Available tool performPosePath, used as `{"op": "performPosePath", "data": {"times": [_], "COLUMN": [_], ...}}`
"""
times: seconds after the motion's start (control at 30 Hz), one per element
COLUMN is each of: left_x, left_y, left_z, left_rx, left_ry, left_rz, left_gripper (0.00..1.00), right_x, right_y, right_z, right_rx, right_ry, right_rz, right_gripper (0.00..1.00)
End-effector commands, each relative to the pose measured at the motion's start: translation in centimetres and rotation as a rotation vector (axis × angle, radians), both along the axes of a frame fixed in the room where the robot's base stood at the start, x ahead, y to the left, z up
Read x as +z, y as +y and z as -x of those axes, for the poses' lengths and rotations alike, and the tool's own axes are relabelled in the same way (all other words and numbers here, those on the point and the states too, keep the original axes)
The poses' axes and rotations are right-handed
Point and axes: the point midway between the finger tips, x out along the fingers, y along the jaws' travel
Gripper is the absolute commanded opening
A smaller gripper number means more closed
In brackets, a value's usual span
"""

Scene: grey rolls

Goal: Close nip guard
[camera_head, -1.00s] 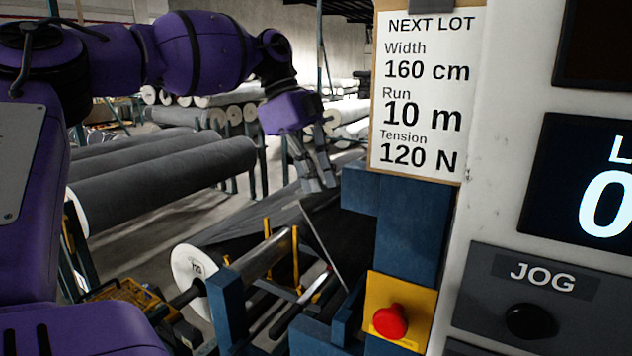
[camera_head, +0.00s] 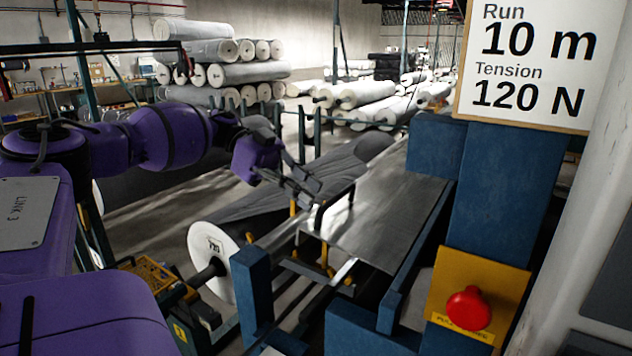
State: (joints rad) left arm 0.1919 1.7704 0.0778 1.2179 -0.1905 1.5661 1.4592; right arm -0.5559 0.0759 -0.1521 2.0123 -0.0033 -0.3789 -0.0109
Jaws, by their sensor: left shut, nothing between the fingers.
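The nip guard (camera_head: 385,212) looks like a wide grey metal panel across the machine frame, right of centre. A black bar handle (camera_head: 322,214) stands at its left edge. My left gripper (camera_head: 312,187) is shut and empty, its fingers pointing right and down just above and left of the handle. I cannot tell whether the fingers touch the handle or the panel. The nip rollers under the panel are mostly hidden. My right gripper is not in view.
A roll with a white end (camera_head: 213,262) lies at the left of the frame. Blue posts (camera_head: 252,297) and a red stop button on a yellow plate (camera_head: 467,308) stand in front. Several stacked rolls (camera_head: 235,73) are behind.

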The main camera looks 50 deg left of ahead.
Motion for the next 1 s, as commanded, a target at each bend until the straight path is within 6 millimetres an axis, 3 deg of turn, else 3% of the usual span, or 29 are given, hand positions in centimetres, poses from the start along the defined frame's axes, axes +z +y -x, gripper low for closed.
{"op": "performPosePath", "data": {"times": [0.03,0.13,0.4,1.0], "left_x": [-1.2,-2.3,-4.0,-4.2], "left_y": [0.3,0.6,0.9,1.0], "left_z": [0.0,0.1,0.2,0.2], "left_rx": [0.003,0.001,0.000,0.000], "left_ry": [-0.005,-0.018,-0.041,-0.047], "left_rz": [0.033,0.088,0.174,0.194], "left_gripper": [0.00,0.00,0.00,0.00], "right_x": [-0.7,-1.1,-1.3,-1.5], "right_y": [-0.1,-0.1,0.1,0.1], "right_z": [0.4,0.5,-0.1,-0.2], "right_rx": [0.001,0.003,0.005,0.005], "right_ry": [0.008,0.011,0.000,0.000], "right_rz": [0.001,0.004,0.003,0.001], "right_gripper": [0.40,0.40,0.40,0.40]}}
